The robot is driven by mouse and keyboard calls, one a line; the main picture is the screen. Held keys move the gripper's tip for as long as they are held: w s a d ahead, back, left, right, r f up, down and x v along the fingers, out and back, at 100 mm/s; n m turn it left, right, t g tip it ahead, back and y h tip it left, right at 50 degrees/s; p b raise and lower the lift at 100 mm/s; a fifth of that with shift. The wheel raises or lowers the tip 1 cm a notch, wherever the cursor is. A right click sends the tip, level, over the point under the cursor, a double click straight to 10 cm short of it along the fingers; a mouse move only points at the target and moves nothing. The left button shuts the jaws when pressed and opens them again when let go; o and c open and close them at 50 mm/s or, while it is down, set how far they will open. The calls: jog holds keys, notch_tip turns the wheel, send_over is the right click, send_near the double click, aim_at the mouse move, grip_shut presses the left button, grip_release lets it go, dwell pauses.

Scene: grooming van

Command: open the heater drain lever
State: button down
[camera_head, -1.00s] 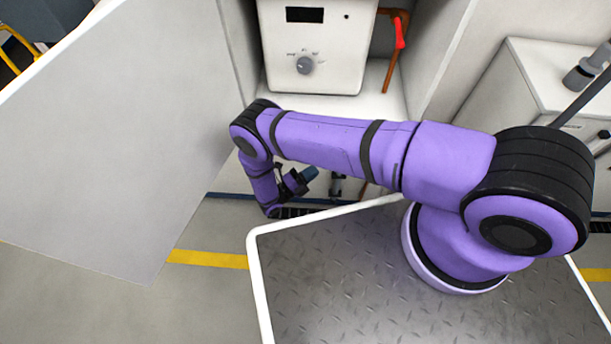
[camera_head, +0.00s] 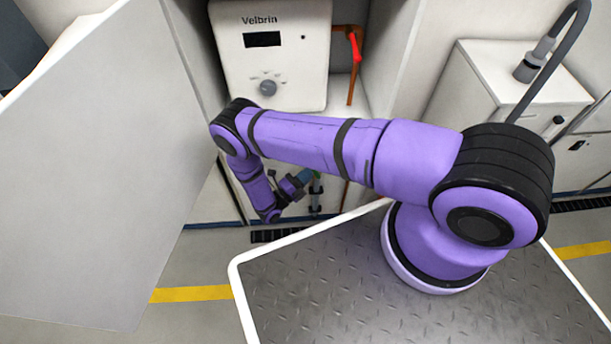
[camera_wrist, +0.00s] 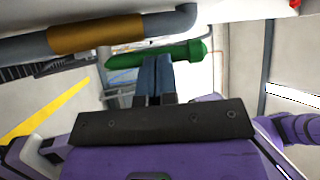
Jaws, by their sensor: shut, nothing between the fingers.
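A green lever (camera_wrist: 160,55) lies crosswise near the top of the wrist view, with a thicker rounded end at its right. It sits just below a grey pipe (camera_wrist: 110,38) with a brass-coloured section. My gripper (camera_wrist: 153,60) is shut and empty, its blue-grey fingertips right at the lever's lower edge; I cannot tell whether they touch it. In the head view, my gripper (camera_head: 306,178) is low, below the white heater (camera_head: 308,70) marked Velbrin, beside an upright pipe. The lever is hard to make out there.
The heater stands in an open cabinet with a large white door panel (camera_head: 90,170) at left. A red-handled valve (camera_head: 354,46) is on a copper pipe to its right. A white cabinet (camera_head: 480,85) stands at right. Floor with a yellow stripe (camera_head: 190,295) is clear.

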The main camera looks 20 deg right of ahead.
jog(key=shift+s+d+r+m+g+y, duration=0.1)
jog(key=shift+d+r+m+g+y, duration=0.2)
jog(key=shift+m+y, duration=0.25)
jog(key=shift+s+d+r+m+g+y, duration=0.1)
jog(key=shift+d+r+m+g+y, duration=0.1)
jog(key=shift+d+m+y, duration=0.25)
jog(key=shift+a, duration=0.15)
